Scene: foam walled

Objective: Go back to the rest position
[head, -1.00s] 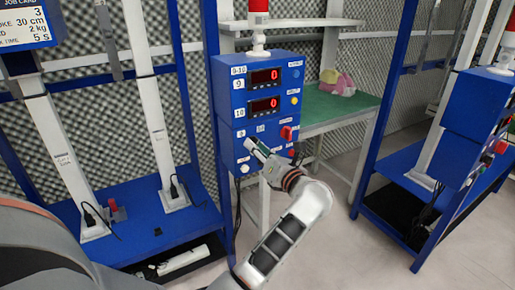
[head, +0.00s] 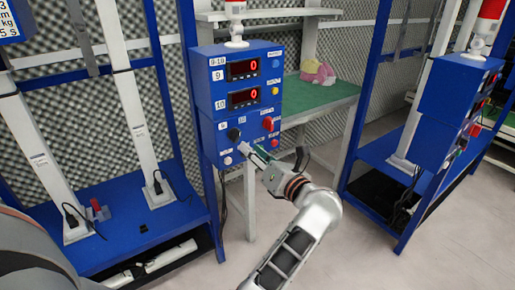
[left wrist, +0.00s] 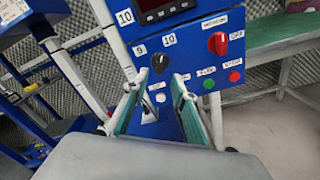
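The blue control box (head: 206,100) stands in the middle of the head view, with two red displays reading 0. Its black knob (head: 234,134) shows uncovered; it also shows in the left wrist view (left wrist: 160,63), beyond the fingertips. My left gripper (head: 253,153) is in front of the lower panel, to the right of and below the knob. In the left wrist view its two green-padded fingers (left wrist: 158,88) stand apart with nothing between them. A white button (left wrist: 160,98) shows through the gap. My right gripper is not in view.
A red switch (left wrist: 218,43) is on the panel's right. A green-topped table (head: 318,100) with a pink and yellow object (head: 318,73) stands behind. Blue frames flank the box, with another blue control box (head: 452,95) at right. Bare floor (head: 345,250) lies at lower right.

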